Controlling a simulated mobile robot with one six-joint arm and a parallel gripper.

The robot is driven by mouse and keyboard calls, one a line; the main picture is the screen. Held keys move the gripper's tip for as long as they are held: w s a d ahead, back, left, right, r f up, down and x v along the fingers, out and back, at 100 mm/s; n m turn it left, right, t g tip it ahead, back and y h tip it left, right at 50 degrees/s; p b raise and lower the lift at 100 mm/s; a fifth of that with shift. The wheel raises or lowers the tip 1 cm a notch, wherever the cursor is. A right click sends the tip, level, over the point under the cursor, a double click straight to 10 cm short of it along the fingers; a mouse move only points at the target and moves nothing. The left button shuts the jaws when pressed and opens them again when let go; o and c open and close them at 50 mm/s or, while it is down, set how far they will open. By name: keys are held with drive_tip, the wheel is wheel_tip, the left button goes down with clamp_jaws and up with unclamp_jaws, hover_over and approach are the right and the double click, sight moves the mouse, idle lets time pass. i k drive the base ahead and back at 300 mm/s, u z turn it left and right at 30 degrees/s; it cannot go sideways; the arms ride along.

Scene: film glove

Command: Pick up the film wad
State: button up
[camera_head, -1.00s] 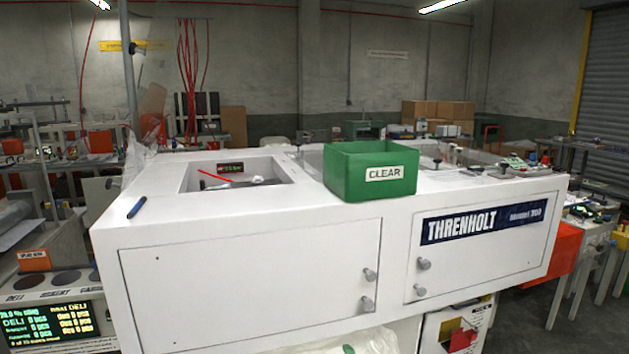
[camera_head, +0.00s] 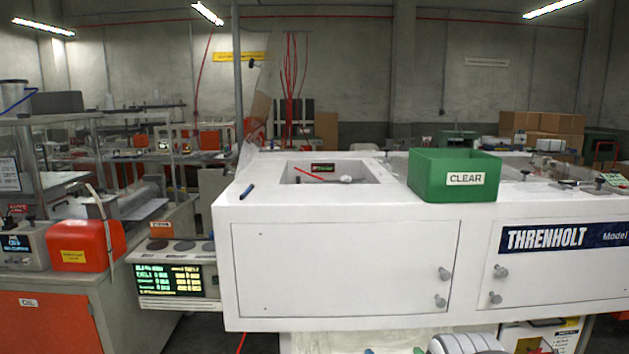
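A small whitish lump (camera_head: 346,179), which looks like the film wad, lies in the square opening (camera_head: 290,178) in the top of the white Threnholt machine (camera_head: 345,280). It is at the right side of the opening, near a thin red rod (camera_head: 311,173). It is small and its lower part is hard to make out. Crumpled clear film (camera_head: 248,152) also hangs at the machine's back left corner.
A display unit (camera_head: 178,278) and an orange box (camera_head: 88,243) stand to the left. The machine's front top edge is mostly clear.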

sight(345, 178)
drive_tip(key=i, duration=1)
drive_tip(key=u, duration=0.05)
